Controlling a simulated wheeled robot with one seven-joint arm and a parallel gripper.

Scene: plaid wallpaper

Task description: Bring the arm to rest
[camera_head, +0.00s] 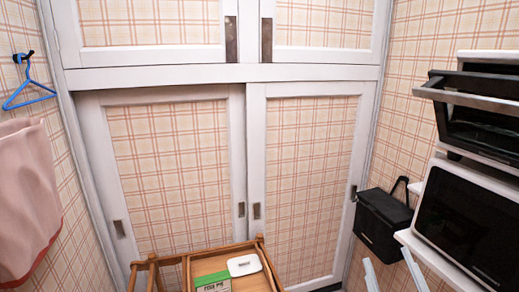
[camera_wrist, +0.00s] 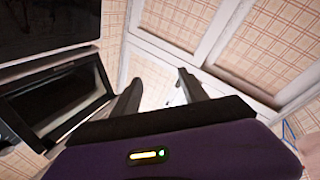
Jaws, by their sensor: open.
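My gripper (camera_wrist: 158,76) shows in the wrist view with its two dark fingers spread apart. Nothing is between the fingers, and the gripper is empty. In the head view, two pale bars that look like the fingers of my gripper (camera_head: 387,255) rise from the bottom edge at the lower right. They stand apart in front of the shelf and black bag area. The rest of my arm is out of the head view.
A wooden cart (camera_head: 205,266) holds a green box (camera_head: 213,281) and a white item (camera_head: 244,265). At right are a white shelf (camera_head: 425,256), a microwave (camera_head: 468,225), an open oven (camera_head: 480,115) and a black bag (camera_head: 382,220). A pink cloth (camera_head: 28,200) and blue hanger (camera_head: 27,95) hang left. Sliding doors (camera_head: 170,175) stand behind.

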